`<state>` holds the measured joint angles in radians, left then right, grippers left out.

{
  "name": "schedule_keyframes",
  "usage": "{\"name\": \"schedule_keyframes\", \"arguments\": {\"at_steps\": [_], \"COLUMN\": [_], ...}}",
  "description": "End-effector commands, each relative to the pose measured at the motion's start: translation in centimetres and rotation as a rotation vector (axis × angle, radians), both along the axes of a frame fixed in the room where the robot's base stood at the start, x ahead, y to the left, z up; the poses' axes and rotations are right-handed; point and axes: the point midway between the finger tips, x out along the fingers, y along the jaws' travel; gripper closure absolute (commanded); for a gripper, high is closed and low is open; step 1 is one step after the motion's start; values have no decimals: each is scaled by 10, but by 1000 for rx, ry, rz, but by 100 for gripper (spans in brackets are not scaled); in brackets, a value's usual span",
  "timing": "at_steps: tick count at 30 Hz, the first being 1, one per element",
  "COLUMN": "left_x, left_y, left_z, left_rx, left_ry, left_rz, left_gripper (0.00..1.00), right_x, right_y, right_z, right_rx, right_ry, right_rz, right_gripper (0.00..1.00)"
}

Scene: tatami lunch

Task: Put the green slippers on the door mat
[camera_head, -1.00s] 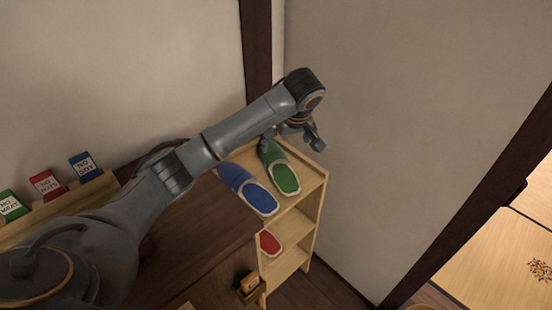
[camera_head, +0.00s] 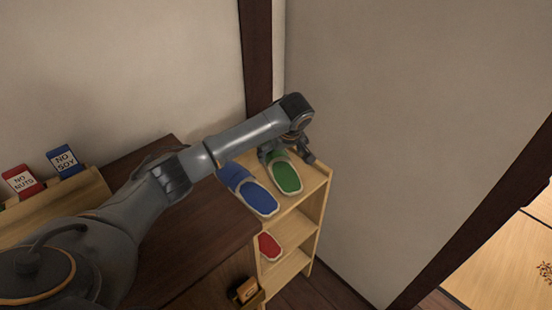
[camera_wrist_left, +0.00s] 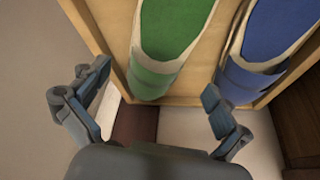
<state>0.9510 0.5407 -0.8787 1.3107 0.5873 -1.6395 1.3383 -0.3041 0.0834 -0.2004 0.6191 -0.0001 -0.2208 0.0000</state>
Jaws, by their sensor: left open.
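A green slipper (camera_head: 286,178) lies on the top of a light wooden shelf (camera_head: 313,182), beside a blue slipper. I see one green piece and cannot tell whether it is one slipper or a pair. My left gripper (camera_head: 288,156) is open at the far end of the green slipper. In the left wrist view the open fingers (camera_wrist_left: 155,85) appear on either side of the end of the green slipper (camera_wrist_left: 168,45), with nothing held between them. Whether they touch it is unclear. The door mat and my right gripper are not in view.
The blue slipper (camera_head: 250,192) lies close beside the green one. A red slipper (camera_head: 269,246) is on the lower shelf. A wall (camera_head: 400,120) rises behind and right of the shelf. Labelled cards (camera_head: 63,161) stand at the left. Tatami floor (camera_head: 505,270) shows at lower right.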

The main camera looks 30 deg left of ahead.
Motion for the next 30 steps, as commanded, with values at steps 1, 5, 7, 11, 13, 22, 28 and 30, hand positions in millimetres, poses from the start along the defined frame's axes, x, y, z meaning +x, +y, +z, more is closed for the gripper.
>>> {"name": "schedule_keyframes", "arguments": {"at_steps": [1,5,7,11,13,22,28,30], "left_x": [1,5,9,14,16,17,17,16], "left_y": [1,4,7,11,13,14,14,14], "left_z": [-2,-14,-24,-42,-47,-49,-49,-49], "left_rx": [0,2,2,1,0,0,0,0], "left_ry": [1,2,2,2,1,0,0,0], "left_rz": [0,1,1,0,0,-1,-1,-1], "left_gripper": [0,0,0,0,0,6,47,56], "right_x": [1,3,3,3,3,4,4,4], "right_y": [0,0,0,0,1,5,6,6], "right_z": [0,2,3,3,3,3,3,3], "right_rx": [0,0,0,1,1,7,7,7], "right_ry": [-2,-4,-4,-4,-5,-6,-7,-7], "right_rz": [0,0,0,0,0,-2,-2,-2], "right_gripper": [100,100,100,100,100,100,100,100]}}
